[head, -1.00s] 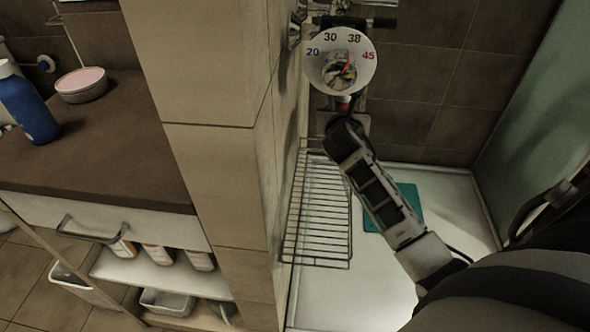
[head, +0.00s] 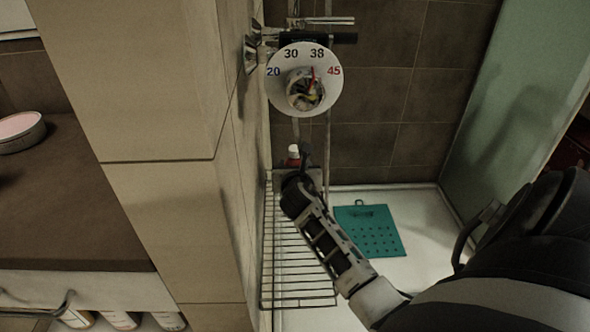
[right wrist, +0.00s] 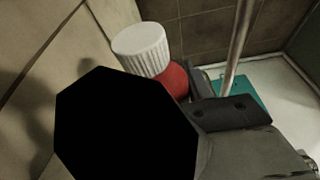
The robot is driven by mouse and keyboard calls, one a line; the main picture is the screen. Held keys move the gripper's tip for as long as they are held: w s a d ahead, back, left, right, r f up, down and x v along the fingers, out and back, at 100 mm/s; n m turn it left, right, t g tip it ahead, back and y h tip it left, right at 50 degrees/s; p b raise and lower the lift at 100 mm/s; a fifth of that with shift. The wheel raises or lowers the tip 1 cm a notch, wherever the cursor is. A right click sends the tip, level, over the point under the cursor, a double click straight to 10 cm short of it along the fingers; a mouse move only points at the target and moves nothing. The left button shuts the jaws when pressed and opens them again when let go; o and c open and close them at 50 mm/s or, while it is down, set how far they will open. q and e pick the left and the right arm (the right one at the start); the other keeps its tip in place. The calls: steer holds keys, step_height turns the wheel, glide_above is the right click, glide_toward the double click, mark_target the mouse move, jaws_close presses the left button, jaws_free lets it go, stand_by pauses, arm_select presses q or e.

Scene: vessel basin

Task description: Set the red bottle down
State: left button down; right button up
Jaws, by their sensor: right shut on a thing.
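The red bottle (right wrist: 174,82) with a ribbed white cap (right wrist: 141,48) is held in my right gripper, partly hidden by a dark finger and a black shape in the right wrist view. In the head view its white cap (head: 293,150) shows just above my right gripper (head: 299,162), with a little red below it. My right gripper is shut on the bottle, near the wall at the far end of the wire rack (head: 300,303). Whether the bottle's base touches the rack is hidden. My left gripper is not in view.
A round temperature dial (head: 318,104) and a shower bar stand above and behind the bottle. A tiled wall (head: 175,210) rises on the left. A teal perforated mat (head: 384,243) lies on the white shower floor (head: 423,215), with a green panel (head: 475,130) on the right.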

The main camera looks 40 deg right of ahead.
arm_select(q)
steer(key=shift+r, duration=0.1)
arm_select(e)
steer(key=shift+r, duration=0.2)
steer(key=shift+f, duration=0.15)
steer(key=o, duration=1.2)
steer(key=shift+r, duration=0.2)
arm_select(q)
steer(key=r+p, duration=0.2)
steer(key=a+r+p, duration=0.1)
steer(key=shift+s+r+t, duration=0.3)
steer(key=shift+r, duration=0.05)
arm_select(e)
steer(key=v, duration=1.2)
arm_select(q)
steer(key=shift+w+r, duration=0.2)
